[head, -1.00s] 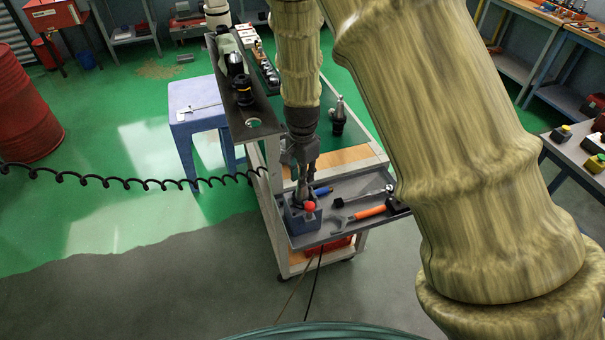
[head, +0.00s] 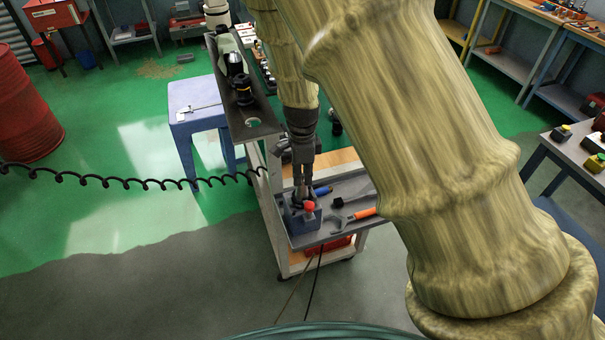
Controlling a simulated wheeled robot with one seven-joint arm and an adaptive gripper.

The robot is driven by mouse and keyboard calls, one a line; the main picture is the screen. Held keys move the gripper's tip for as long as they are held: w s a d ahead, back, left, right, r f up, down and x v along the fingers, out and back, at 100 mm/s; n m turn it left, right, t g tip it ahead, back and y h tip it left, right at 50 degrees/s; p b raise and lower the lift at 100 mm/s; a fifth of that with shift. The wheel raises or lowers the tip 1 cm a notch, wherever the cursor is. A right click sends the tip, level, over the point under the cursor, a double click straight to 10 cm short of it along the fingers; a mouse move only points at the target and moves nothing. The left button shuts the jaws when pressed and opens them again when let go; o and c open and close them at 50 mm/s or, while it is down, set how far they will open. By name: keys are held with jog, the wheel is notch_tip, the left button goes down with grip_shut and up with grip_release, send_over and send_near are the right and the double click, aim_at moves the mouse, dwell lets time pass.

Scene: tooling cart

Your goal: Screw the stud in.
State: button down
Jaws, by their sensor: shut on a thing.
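My gripper (head: 303,190) points down over the blue-grey block (head: 303,236) on the cart's front shelf. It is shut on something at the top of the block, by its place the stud. The stud is too small and too hidden by the fingers to make out. A red ball knob (head: 309,206) sits at the block's front, right beside the fingertips. How deep the stud sits in the block cannot be told.
On the shelf (head: 338,229), right of the block, lie a blue-handled tool (head: 322,191), a black-handled tool (head: 340,203) and an orange-handled wrench (head: 362,213). Black tool holders (head: 242,92) stand on the cart's upper left rail. My arm covers the shelf's right end.

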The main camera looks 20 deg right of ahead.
jog(key=shift+m, duration=0.3)
jog(key=c, duration=1.3)
grip_release()
